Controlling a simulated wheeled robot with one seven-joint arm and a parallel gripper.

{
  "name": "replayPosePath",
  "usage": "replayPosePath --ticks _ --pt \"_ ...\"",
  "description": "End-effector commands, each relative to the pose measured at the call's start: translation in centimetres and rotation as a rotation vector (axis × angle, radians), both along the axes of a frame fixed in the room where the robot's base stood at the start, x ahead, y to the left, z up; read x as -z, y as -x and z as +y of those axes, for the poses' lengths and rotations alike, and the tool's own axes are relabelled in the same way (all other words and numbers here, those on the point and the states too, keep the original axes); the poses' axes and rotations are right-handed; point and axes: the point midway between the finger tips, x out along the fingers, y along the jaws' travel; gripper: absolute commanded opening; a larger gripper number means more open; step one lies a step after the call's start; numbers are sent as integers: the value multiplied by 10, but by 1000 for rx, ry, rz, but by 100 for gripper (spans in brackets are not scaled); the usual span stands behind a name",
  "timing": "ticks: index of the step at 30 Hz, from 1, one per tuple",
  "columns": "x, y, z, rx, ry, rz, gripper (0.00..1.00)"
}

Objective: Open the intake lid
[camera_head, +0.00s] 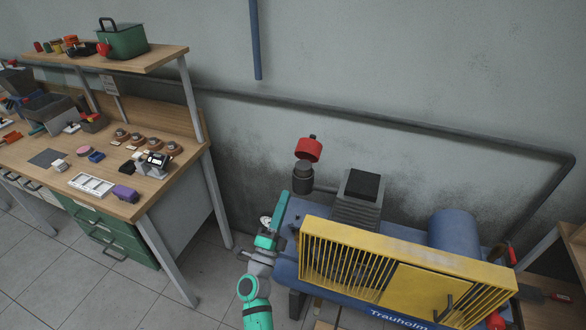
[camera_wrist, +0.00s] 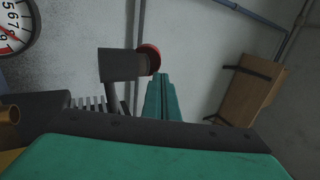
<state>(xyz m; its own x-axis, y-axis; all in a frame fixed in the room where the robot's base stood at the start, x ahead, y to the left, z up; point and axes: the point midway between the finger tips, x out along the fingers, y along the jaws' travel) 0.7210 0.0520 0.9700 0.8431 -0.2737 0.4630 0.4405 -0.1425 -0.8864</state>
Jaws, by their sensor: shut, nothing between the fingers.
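The intake is a dark upright cylinder (camera_head: 303,178) at the back left of the blue compressor. Its round red lid (camera_head: 308,150) sits tilted at the top and looks raised on one side; how wide the gap is cannot be told. In the wrist view the intake (camera_wrist: 120,65) lies sideways with the red lid (camera_wrist: 151,57) at its right end. My teal gripper (camera_head: 282,200) is shut and empty, to the lower left of the intake in the head view. In the wrist view its fingertips (camera_wrist: 160,78) show just below and right of the lid, with no clear contact.
The compressor's yellow guard (camera_head: 400,267) and blue tank (camera_head: 290,268) stand right of my arm. A finned block (camera_head: 357,210) stands right of the intake. A pipe (camera_head: 400,122) runs along the wall behind. A cluttered workbench (camera_head: 150,195) is at left, with clear floor between.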

Motion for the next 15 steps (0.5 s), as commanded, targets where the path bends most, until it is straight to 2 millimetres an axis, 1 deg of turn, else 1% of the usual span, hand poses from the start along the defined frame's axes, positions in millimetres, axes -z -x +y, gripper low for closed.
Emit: replayPosePath --ticks 5,15 --pt "-12 -18 -4 -2 -1 -2 0" --pt "-41 -72 -23 1 -1 -2 0"
